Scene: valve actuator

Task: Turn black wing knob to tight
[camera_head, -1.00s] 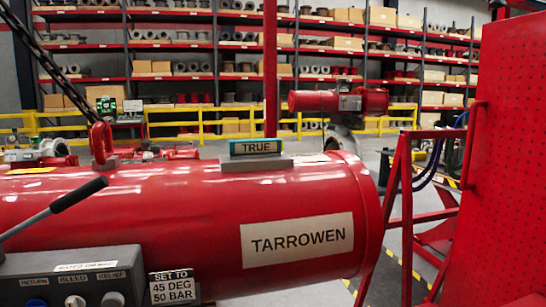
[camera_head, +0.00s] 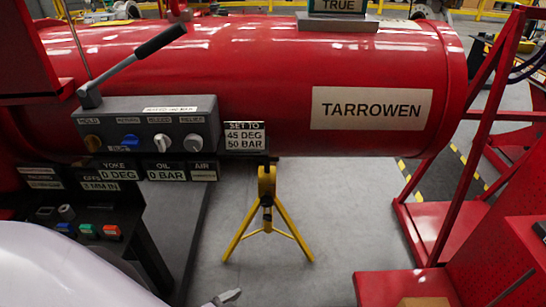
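A grey control block (camera_head: 148,112) is fixed to the front of the red TARROWEN cylinder (camera_head: 235,60). A black-handled lever (camera_head: 150,58) rises from the block's left end. A white arm part of mine fills the lower left. A small grey tip, possibly of my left gripper (camera_head: 222,298), shows at the bottom edge, well below the block. My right gripper is not visible.
A sign (camera_head: 245,137) reads SET TO 45 DEG 50 BAR. Readouts below show yoke 0 DEG (camera_head: 117,174) and oil 0 BAR (camera_head: 166,174). A black console (camera_head: 100,250) with coloured buttons stands lower left. A yellow tripod stand (camera_head: 266,215) is under the cylinder; red frames stand right.

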